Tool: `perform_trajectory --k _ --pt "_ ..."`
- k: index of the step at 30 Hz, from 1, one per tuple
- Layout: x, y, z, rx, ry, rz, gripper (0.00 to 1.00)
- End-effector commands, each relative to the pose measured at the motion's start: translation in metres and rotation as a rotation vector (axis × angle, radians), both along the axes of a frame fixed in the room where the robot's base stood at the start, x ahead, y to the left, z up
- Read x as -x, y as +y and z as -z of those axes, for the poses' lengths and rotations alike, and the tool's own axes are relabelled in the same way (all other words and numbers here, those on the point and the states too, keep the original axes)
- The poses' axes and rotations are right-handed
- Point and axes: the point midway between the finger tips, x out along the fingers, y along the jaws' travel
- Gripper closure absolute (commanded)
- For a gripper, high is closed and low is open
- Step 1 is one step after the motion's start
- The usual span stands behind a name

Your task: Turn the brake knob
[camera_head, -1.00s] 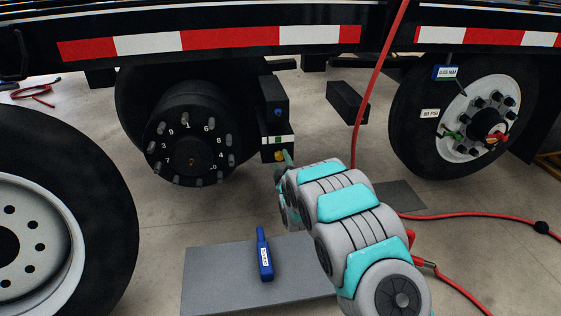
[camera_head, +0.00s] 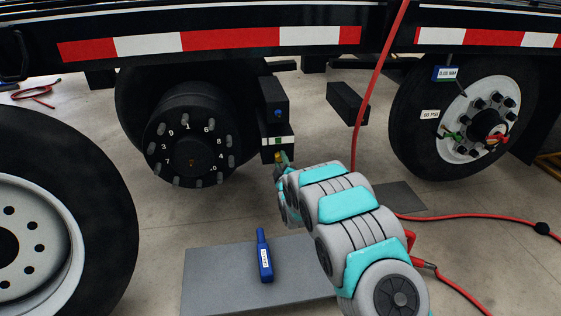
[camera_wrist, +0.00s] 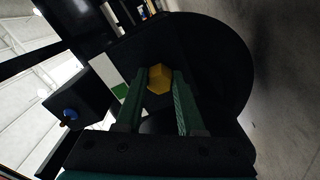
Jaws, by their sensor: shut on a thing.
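The yellow knob (camera_wrist: 158,79) is a small faceted piece on a black box (camera_head: 270,132) under the trailer rail. In the wrist view it sits between the tips of my gripper's two green fingers (camera_wrist: 159,80), and the gripper is shut on it. In the head view my gripper (camera_head: 281,160) is small at the box's lower front and covers most of the knob. A blue knob (camera_head: 278,113) sits higher on the box and also shows in the wrist view (camera_wrist: 70,116). A white label with a green square (camera_head: 278,141) lies between the two knobs.
A black wheel hub (camera_head: 190,140) with numbered studs is left of the box. A blue tool (camera_head: 264,258) lies on a grey mat (camera_head: 210,280). A red hose (camera_head: 372,90) hangs right of the box. A mounted wheel (camera_head: 425,150) stands farther right.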

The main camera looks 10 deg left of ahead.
Motion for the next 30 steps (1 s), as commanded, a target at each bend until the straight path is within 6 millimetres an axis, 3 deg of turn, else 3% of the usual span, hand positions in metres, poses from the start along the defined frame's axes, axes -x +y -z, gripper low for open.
perform_trajectory --k 2,17,30 --pt "0.0002 0.0003 0.0006 0.0 0.001 -0.001 1.0" --pt "0.0005 0.0009 0.0005 -0.047 0.016 -0.002 1.0" --pt "0.0006 0.0016 0.0003 -0.368 0.11 -0.001 1.0"
